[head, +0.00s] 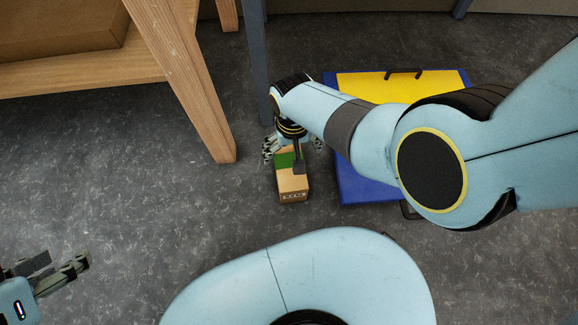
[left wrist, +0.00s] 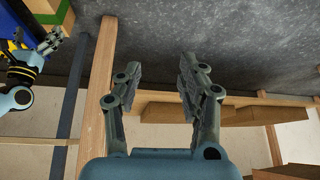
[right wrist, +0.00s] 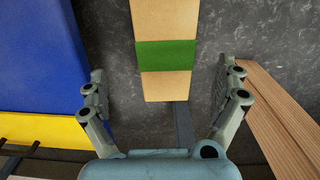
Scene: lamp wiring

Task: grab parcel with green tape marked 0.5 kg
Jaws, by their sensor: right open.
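A small tan parcel with a green tape band (head: 292,182) lies on the grey floor in the head view. Small marks show on its near end, but I cannot read a weight. My right gripper (head: 291,147) is over its far part. In the right wrist view the parcel (right wrist: 165,85) and its green tape lie between the spread fingers of the right gripper (right wrist: 162,66), with a gap on both sides. My left gripper (head: 68,262) is open and empty at the lower left, far from the parcel; its fingers also show apart in the left wrist view (left wrist: 160,66).
A blue and yellow case (head: 365,188) lies right of the parcel, partly behind my right arm. A wooden table leg (head: 195,90) and a dark post (head: 257,60) stand left of and behind it. A larger cardboard box (head: 60,25) rests on the wooden shelf. Floor at lower left is clear.

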